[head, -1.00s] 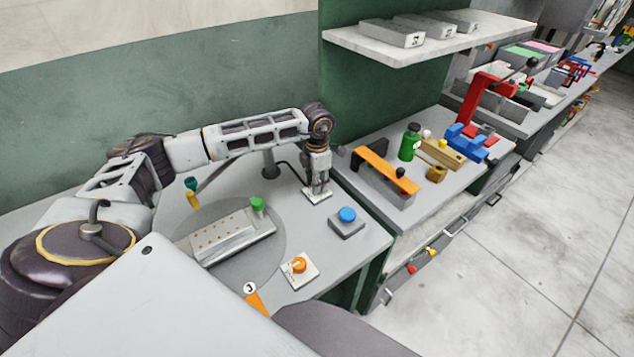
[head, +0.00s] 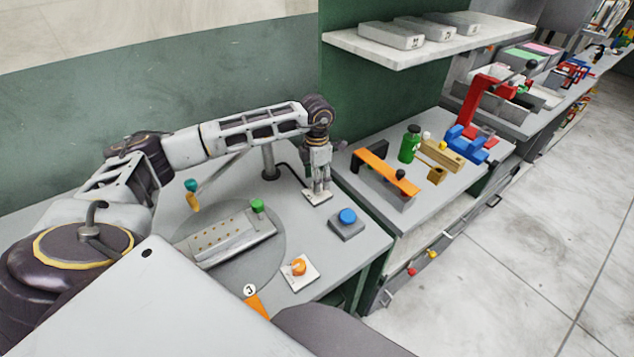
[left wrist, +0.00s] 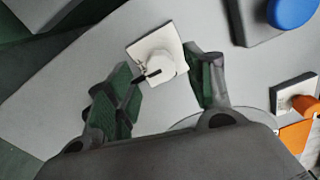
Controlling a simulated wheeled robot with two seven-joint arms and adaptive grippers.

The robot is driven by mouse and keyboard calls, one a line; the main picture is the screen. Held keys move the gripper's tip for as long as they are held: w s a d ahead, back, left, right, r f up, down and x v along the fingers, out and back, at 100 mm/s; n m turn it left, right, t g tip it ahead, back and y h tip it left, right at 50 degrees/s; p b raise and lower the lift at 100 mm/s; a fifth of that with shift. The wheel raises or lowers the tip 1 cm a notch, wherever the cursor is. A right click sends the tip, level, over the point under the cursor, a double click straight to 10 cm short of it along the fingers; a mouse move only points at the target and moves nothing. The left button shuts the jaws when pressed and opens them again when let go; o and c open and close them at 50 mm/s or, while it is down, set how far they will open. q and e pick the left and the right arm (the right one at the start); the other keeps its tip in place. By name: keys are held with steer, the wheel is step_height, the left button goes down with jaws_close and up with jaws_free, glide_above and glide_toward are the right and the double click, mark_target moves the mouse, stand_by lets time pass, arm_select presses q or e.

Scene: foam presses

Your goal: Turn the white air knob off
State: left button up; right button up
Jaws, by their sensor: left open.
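The white air knob (left wrist: 160,58) sits on a square white plate with a dark pointer mark on it. In the head view the plate (head: 312,200) shows at the back right of the grey table, and the knob is mostly hidden by my gripper. My left gripper (head: 320,188) points down over it, open. In the left wrist view the two green-padded fingers (left wrist: 162,80) stand on either side of the knob, with gaps showing. My right gripper is not in view.
A blue button (head: 347,216) on a grey box is close to the right of the knob. An orange knob (head: 299,267) on a white plate is nearer the front edge. A grey fixture with a green knob (head: 257,206) stands to the left.

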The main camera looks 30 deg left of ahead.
arm_select(q)
step_height(320, 180, up, 10)
steer(key=shift+f, duration=0.25)
steer(key=shift+f, duration=0.1)
stand_by(0.7)
